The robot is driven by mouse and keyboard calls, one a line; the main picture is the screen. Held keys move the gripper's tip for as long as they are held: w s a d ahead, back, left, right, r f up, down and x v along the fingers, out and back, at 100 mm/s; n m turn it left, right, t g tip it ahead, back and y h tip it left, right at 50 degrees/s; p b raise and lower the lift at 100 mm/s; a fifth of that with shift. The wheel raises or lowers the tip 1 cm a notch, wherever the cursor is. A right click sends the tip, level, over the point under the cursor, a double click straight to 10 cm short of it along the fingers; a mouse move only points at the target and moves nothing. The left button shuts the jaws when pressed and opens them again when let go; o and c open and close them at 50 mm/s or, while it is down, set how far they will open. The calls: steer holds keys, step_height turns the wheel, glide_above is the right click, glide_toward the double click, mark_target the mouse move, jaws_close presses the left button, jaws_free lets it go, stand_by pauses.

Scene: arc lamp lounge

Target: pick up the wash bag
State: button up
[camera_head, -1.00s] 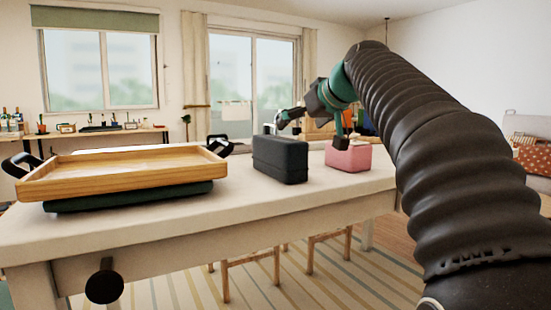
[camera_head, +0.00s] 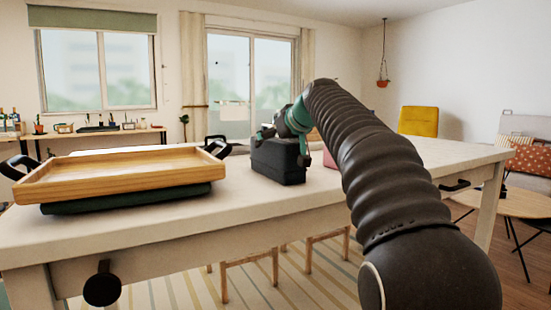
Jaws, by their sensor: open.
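A dark grey, box-shaped bag (camera_head: 277,170) stands upright on the white table, right of the wooden tray; it looks like the wash bag. A pink box-shaped bag (camera_head: 329,160) stands to its right, mostly hidden behind my arm. The frames do not label either bag. My gripper (camera_head: 284,146) is open at the top of the dark bag, with one finger at its upper left and the other near its right end. I cannot tell whether the fingers touch it.
A wooden tray (camera_head: 120,175) with dark handles lies on a dark green flat item (camera_head: 130,197) at the left of the white table (camera_head: 225,210). A chair (camera_head: 248,275) stands under the front edge.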

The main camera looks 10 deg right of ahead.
steer(key=c, duration=1.5)
steer(key=shift+c, duration=0.4)
steer(key=shift+r, duration=0.2)
